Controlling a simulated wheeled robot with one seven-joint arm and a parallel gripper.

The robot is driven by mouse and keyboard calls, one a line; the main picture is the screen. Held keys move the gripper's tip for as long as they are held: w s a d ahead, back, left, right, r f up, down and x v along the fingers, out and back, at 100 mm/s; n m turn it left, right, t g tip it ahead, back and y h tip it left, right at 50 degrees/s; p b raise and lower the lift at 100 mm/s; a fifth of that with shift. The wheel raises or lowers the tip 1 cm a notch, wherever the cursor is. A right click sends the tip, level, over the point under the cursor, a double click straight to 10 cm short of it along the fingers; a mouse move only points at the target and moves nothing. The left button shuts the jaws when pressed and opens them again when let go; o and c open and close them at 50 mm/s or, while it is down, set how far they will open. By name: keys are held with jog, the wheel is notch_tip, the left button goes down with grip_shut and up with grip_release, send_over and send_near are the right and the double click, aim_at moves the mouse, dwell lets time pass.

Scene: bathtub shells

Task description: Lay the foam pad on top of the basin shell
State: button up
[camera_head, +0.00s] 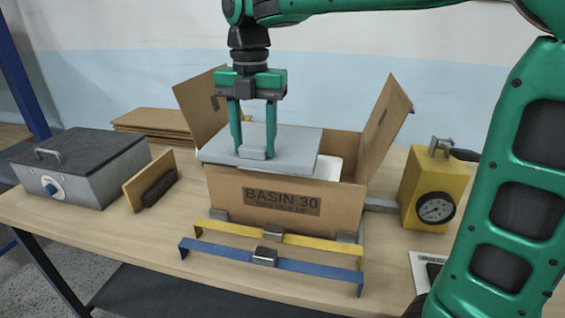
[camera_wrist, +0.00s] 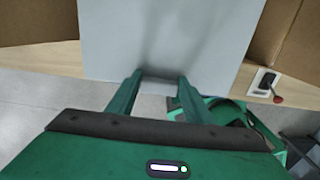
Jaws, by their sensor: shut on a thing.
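The foam pad (camera_head: 290,143) is a flat grey slab. My gripper (camera_head: 253,150) is shut on a small grey block or grip at the pad's middle or near edge and holds the pad roughly level over the open cardboard box (camera_head: 285,203) labelled BASIN 30. The pad also fills the upper middle of the wrist view (camera_wrist: 165,40), with the fingers at its edge. A white surface, likely the basin shell (camera_head: 329,166), shows inside the box at the pad's right. The pad hides most of it, and I cannot tell whether they touch.
Box flaps (camera_head: 384,122) stand up at both sides. Yellow (camera_head: 290,238) and blue (camera_head: 270,262) strap-like brackets lie in front. A metal case (camera_head: 80,165) and a brush-like block (camera_head: 158,187) stand left, a yellow gauge (camera_head: 428,190) right. Flat cardboard (camera_head: 150,122) lies behind.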

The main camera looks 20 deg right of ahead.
aim_at(283, 137)
jog(key=w+d+f, duration=0.2)
jog(key=d, duration=0.1)
jog(key=w+d+f, duration=0.2)
jog(key=d, duration=0.1)
jog(key=w+d+f, duration=0.2)
jog(key=shift+w+d+f, duration=0.25)
jog(key=shift+d, duration=0.15)
jog(key=shift+f, duration=2.05)
jog(key=shift+f, duration=0.55)
jog(key=o, duration=1.1)
jog(key=shift+o, duration=0.2)
notch_tip(283, 137, up, 13)
jog(key=shift+r, duration=0.1)
